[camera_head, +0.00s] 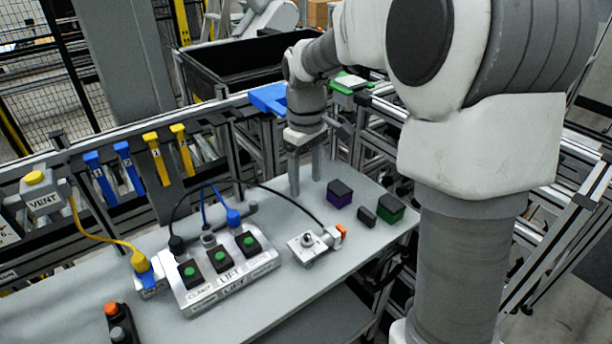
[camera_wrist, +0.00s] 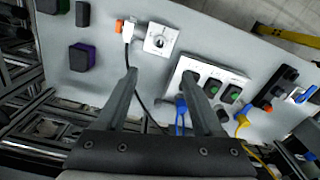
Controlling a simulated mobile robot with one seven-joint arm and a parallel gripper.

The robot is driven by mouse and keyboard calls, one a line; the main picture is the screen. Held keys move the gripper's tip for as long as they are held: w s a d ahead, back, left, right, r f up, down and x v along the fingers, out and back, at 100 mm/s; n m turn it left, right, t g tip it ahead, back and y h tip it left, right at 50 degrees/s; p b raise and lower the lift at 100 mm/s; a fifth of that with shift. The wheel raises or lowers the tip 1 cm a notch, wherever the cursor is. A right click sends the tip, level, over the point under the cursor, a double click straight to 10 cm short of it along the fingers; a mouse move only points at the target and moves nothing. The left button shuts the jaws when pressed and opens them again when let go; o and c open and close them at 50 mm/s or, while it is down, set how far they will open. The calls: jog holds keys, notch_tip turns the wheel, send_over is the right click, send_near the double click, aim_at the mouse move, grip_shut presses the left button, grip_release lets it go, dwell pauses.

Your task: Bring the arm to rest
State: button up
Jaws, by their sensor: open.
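My gripper (camera_head: 305,172) is open and empty, pointing down above the back edge of the grey table (camera_head: 250,314). In the wrist view my gripper (camera_wrist: 165,88) shows its two fingers well apart, with the tabletop and a black cable between them. My arm reaches from the right of the head view to the table's back. The exact height of the fingertips above the table is hard to tell.
On the table are a grey panel with green buttons (camera_head: 233,291), a metal switch unit (camera_head: 307,249) with an orange-tipped plug, a purple-sided block (camera_head: 339,194) and a green-sided block (camera_head: 388,209). Yellow and blue hooks (camera_head: 157,160) hang on the rail. A black bin (camera_head: 232,72) stands behind.

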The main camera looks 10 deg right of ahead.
dwell(0.4)
jog(key=s+r+m+t, duration=0.2)
jog(key=s+r+m, duration=0.1)
jog(key=s, duration=0.8)
jog(key=s+r+m+t, duration=0.3)
jog(key=s+r+m, duration=0.1)
jog(key=s, duration=0.7)
jog(key=shift+d+t, duration=0.3)
jog(key=shift+a, duration=0.1)
jog(key=shift+s+a, duration=0.1)
dwell(0.4)
